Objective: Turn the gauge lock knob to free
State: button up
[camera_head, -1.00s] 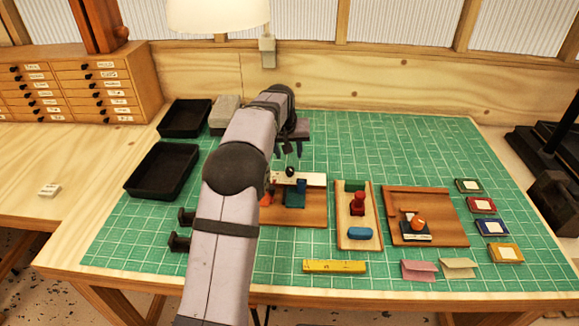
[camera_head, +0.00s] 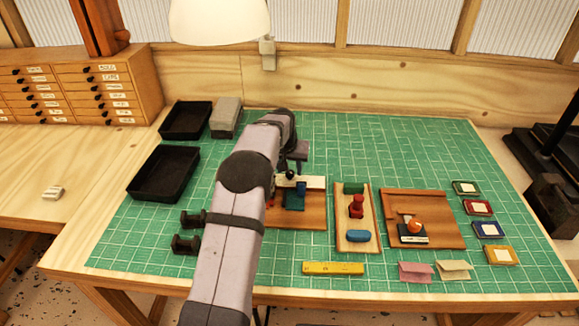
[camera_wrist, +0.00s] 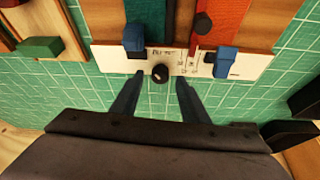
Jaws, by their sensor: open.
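A small round black knob (camera_wrist: 160,73) sits on a white plate (camera_wrist: 105,58) with small printed marks. In the head view the knob (camera_head: 290,175) shows at the plate's left part, in front of my gripper. My gripper (camera_wrist: 161,82) is open and empty. Its two dark fingers point toward the plate, their tips on either side of the knob with gaps to both. I cannot tell the height of the tips over the plate. Blue blocks (camera_wrist: 134,37) stand at the plate, and the red strip (camera_wrist: 214,20) beyond carries another dark knob (camera_wrist: 203,23). The printed words are too small to read.
The plate belongs to a wooden fixture (camera_head: 308,213) on a green mat (camera_head: 390,145). Two wooden jigs (camera_head: 345,240) (camera_head: 448,237) stand to the right. Black trays (camera_head: 160,173) and a grey block (camera_head: 226,116) lie left. The mat behind the jigs is clear.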

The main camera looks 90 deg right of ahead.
jog(key=shift+d+f, duration=0.2)
jog(key=shift+f, duration=0.4)
jog(key=c, duration=1)
jog(key=shift+n+t, duration=0.3)
jog(key=shift+n, duration=0.5)
jog(key=o, duration=1)
